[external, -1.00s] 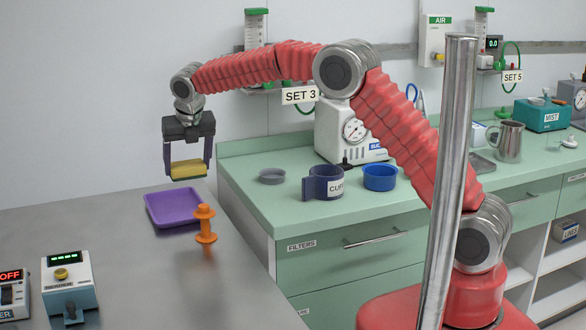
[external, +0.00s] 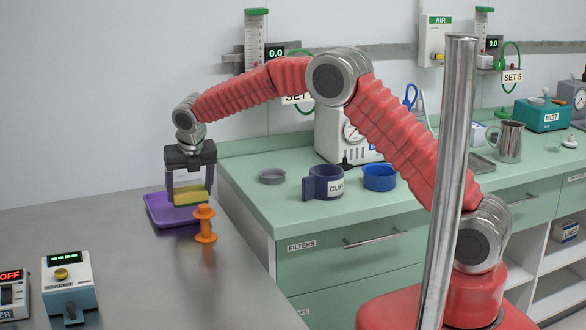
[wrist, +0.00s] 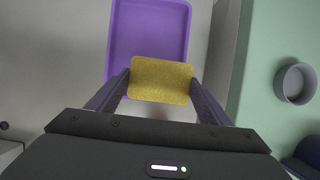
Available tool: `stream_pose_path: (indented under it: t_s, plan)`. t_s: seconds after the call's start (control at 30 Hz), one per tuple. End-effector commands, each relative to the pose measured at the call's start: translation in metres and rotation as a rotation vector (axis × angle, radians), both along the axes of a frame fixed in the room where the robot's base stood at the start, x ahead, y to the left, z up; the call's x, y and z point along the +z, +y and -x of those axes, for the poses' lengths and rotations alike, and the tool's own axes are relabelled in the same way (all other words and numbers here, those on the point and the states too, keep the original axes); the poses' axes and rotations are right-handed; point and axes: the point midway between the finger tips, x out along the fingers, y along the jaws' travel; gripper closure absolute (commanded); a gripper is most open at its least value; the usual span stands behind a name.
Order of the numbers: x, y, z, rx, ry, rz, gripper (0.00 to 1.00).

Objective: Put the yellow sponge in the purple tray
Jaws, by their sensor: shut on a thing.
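The yellow sponge (external: 190,193) is held between the two fingers of my gripper (external: 189,196), which is shut on it. In the external view it is at the purple tray (external: 160,214), low over it; I cannot tell whether it touches the tray floor. In the wrist view the sponge (wrist: 160,80) sits between the fingertips and covers the near part of the purple tray (wrist: 148,30). The far part of the tray is bare.
An orange spool-shaped thing (external: 205,225) stands close to the tray's front right. Two devices, one with a green display (external: 68,280), stand at the front left. The green counter (external: 250,205) rises at the right, with a dark cup (external: 322,183) and a grey dish (external: 271,176).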

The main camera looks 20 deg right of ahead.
Motion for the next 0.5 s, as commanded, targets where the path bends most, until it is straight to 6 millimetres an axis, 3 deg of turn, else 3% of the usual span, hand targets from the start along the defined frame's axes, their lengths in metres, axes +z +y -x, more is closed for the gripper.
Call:
stream_pose_path:
  t_s: [0.17,0.5]
  plan:
    - [-0.023,0.0,0.0,0.001,0.001,0.003,0.47]
    - [-0.025,0.0,0.0,0.001,0.001,0.001,0.47]
